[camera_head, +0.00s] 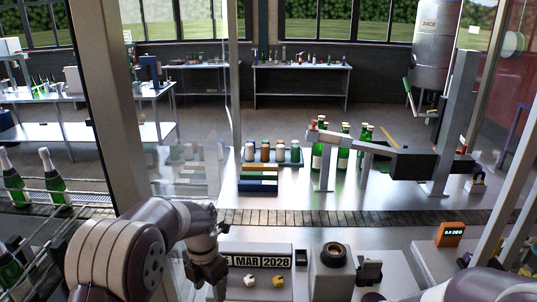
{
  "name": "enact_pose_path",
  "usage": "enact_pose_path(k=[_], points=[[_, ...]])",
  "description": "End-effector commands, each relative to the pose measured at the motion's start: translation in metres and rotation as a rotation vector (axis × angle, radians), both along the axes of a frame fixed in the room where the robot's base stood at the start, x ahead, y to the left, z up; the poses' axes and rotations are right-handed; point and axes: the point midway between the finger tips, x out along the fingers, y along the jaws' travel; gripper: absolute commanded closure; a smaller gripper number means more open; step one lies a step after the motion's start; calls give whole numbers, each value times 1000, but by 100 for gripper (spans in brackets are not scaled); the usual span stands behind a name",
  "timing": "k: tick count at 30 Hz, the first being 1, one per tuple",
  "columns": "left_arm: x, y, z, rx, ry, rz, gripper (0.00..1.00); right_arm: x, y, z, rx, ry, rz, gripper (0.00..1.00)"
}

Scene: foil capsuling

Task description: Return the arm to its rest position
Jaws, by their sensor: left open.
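My left arm comes in from the lower left and bends down at the wrist. My left gripper (212,274) is open and points down, just left of the date sign (257,262) that reads MAR 2028. No object shows between its fingers, though they are small and dark here. Part of my right arm shows along the bottom right edge; its gripper is not in view.
A grey block with a dark round top (334,256) stands right of the sign. A conveyor (330,218) crosses behind. Green bottles (52,181) stand at left. An orange-framed display (451,233) is at right.

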Motion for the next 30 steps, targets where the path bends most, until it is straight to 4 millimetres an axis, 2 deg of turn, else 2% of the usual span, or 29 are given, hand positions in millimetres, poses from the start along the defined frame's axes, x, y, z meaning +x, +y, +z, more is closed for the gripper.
enact_pose_path(k=[11, 17, 20, 23, 26, 27, 29, 30], points=[[3, 0, -6, 2, -34, -456, 38, 0, 0, 0, 0, 0, 0, 60], [-12, 1, -20, 7, -34, -878, 38, 0, 0, -1, 0, 0, 0, 60], [-27, 4, -30, 12, -36, -1159, 38, 0, 0, -5, 0, 0, 0, 60], [-52, 9, -43, 22, -39, -1524, 38, 0, 0, -14, 0, 0, 0, 60], [-90, 18, -60, 44, -43, -1976, 38, 0, 0, -31, 0, 0, 0, 60], [-108, 22, -67, 56, -45, -2153, 38, 0, 0, -39, 0, 0, 0, 60], [-138, 27, -78, 75, -43, -2385, 38, 0, 0, -52, 0, 0, 0, 60], [-159, 31, -87, 88, -41, -2507, 38, 0, 0, -62, 0, 0, 0, 60]])
